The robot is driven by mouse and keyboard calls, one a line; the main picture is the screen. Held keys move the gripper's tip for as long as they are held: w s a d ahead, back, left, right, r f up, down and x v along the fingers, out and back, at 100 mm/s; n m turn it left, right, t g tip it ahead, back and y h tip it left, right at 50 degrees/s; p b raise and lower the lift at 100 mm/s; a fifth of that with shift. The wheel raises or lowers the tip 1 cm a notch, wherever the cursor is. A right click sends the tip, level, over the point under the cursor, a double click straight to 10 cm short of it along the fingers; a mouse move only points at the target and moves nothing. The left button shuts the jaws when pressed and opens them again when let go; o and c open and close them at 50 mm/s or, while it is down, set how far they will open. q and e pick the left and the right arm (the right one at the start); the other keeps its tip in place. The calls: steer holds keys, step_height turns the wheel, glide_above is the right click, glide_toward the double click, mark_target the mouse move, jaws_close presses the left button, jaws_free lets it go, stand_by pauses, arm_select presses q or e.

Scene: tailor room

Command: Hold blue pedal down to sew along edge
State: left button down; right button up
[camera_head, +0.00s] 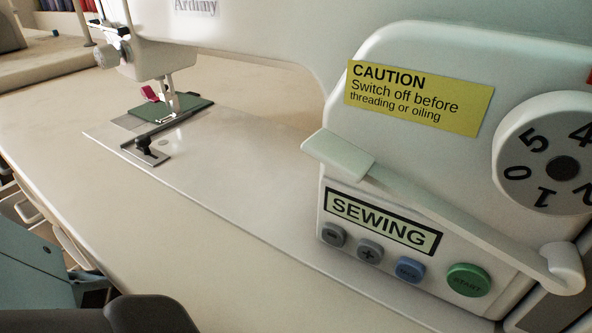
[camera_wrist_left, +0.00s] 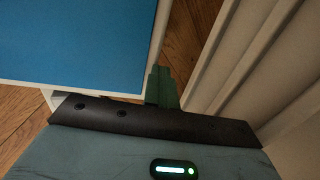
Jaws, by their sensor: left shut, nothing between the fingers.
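The blue pedal (camera_wrist_left: 75,40), a broad flat blue surface with a white rim, fills the upper left of the left wrist view. My left gripper (camera_wrist_left: 161,84) is shut and empty at the pedal's lower right corner; I cannot tell whether it touches the pedal. In the head view, a green fabric piece (camera_head: 188,105) lies under the needle area of the white sewing machine (camera_head: 225,38). A black edge guide (camera_head: 147,153) lies on the plate in front of it. The pedal and my left fingertips do not show in the head view, and my right gripper is in neither view.
The machine's front panel has a SEWING display (camera_head: 381,221), a green START button (camera_head: 468,279), a numbered dial (camera_head: 545,150) and a long white lever (camera_head: 430,205). In the left wrist view, pale ridged panels (camera_wrist_left: 245,50) stand close right of the gripper, over a wooden floor (camera_wrist_left: 190,30).

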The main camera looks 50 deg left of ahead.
arm_select(q)
steer(key=p+v, duration=0.3)
steer(key=v, duration=0.3)
steer(key=shift+r, duration=0.2)
stand_by(0.4)
